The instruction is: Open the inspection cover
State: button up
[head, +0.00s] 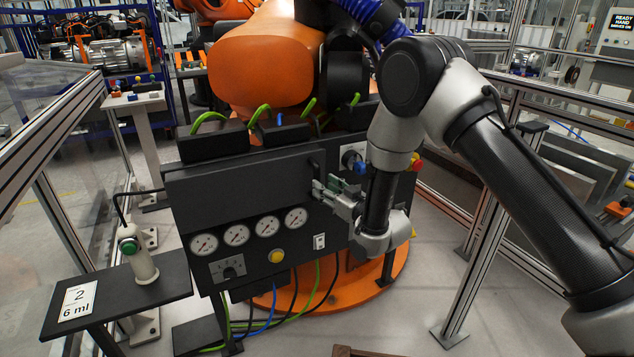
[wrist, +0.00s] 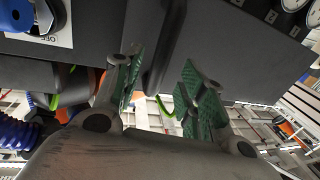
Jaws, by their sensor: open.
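The inspection cover appears to be the wide dark grey panel (head: 240,182) above the gauges in the head view, and it looks closed. A dark upright handle (head: 317,163) stands at its right end. My gripper (head: 322,188) is at that end, just below the handle's visible part. In the wrist view, my gripper's green-padded fingers (wrist: 164,88) are spread apart. A dark bar (wrist: 166,45), probably the handle, shows between them in the picture. I cannot tell whether either finger touches it. The fingers hold nothing that I can see.
Round gauges (head: 236,235) and a yellow button (head: 277,256) sit below the cover. A blue knob (head: 361,167) and a red knob (head: 415,162) are right of it. A large orange robot (head: 262,70) is behind.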

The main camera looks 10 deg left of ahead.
jog(key=x, duration=0.5)
grip_shut()
